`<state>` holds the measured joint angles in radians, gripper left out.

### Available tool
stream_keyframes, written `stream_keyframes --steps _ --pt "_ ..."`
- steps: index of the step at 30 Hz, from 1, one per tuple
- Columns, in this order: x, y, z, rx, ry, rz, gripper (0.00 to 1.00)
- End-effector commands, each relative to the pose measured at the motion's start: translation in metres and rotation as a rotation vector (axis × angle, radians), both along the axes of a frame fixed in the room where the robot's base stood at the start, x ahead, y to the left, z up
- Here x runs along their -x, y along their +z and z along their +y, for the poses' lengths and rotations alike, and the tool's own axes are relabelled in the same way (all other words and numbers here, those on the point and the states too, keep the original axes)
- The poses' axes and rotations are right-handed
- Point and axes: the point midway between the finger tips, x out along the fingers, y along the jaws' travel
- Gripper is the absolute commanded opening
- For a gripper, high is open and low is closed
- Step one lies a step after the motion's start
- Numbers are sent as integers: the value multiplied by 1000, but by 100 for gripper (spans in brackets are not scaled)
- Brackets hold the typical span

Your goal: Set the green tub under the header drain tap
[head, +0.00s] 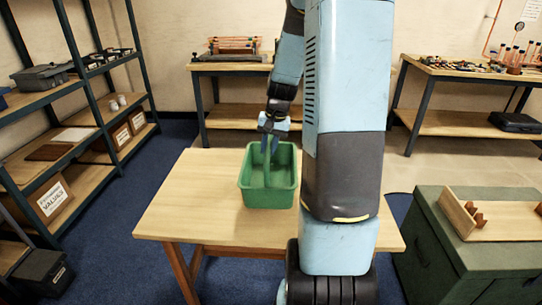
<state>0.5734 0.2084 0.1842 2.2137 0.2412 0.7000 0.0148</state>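The green tub (249,190) stands on the wooden table in the middle of the head view. It is an open tub with a raised green middle strip (267,178) that looks like a divider or handle. My gripper (269,149) points down over the far half of the tub, with its fingers at the upper end of that strip. The fingers look slightly apart, but I cannot tell whether they grip the strip. A copper pipe assembly (237,43) lies on the back bench. I cannot make out a drain tap in this view.
The wooden table (190,205) is bare left of the tub. My arm hides part of its right side. Shelving (90,115) stands at left, a green chest (440,250) with a wooden rack at right. The right bench (470,75) holds copper pipes and small parts.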

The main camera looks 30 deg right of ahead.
Motion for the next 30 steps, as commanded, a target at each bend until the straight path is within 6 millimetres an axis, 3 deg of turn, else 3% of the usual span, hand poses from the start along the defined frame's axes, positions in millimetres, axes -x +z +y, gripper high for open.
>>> stream_keyframes --steps 10,16,23,24,30 --pt "-10 -15 -9 0 -1 0 0" --pt "-9 -42 -9 -1 -1 1 0" --pt "-9 -45 -9 0 -1 -1 0" --pt "-9 -45 -9 0 -1 -1 25" --pt "-9 -45 -9 0 -1 -1 44"
